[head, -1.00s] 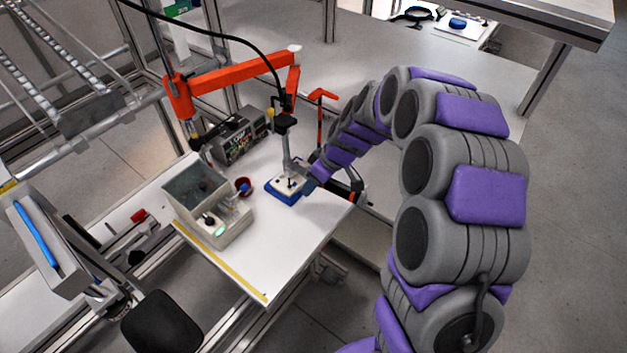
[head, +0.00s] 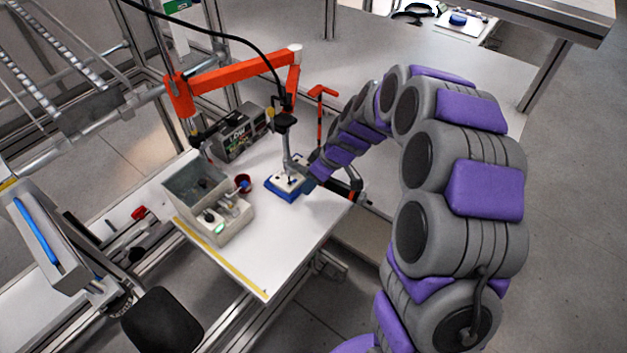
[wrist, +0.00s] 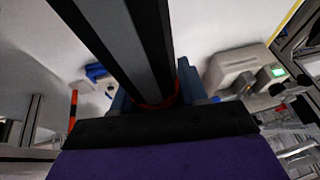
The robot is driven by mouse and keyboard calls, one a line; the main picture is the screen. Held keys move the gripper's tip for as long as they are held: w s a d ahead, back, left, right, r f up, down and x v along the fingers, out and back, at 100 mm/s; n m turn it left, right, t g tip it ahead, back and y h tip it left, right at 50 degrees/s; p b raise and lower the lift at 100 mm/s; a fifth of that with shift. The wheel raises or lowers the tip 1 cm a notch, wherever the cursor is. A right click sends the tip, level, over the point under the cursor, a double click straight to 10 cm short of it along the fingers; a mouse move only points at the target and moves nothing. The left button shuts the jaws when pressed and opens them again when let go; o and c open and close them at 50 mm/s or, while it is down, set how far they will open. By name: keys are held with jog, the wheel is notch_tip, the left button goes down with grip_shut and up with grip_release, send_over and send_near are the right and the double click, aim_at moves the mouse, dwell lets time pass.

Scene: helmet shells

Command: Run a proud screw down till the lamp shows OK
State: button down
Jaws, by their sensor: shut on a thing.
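My gripper (head: 303,170) is shut on the upright driver (head: 287,142), which hangs from the orange jointed arm (head: 230,75). In the wrist view the driver's dark and grey body (wrist: 125,45) runs down between the blue fingers, with a red-orange ring near them. Below the driver is a blue-edged block with a white top (head: 285,187) and dark spots on it. The driver's tip is over or on this block; whether it touches a screw is too small to tell. The lamp box (head: 240,133) behind shows lettering that looks like LOW.
A grey open-topped bin unit (head: 200,190) with a green light stands left of the block, and shows in the wrist view (wrist: 240,70). A red-orange upright handle (head: 320,110) stands behind. The white table's front (head: 265,245) is clear.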

jog(key=shift+s+f, duration=0.1)
jog(key=shift+f, duration=0.7)
dwell(1.8)
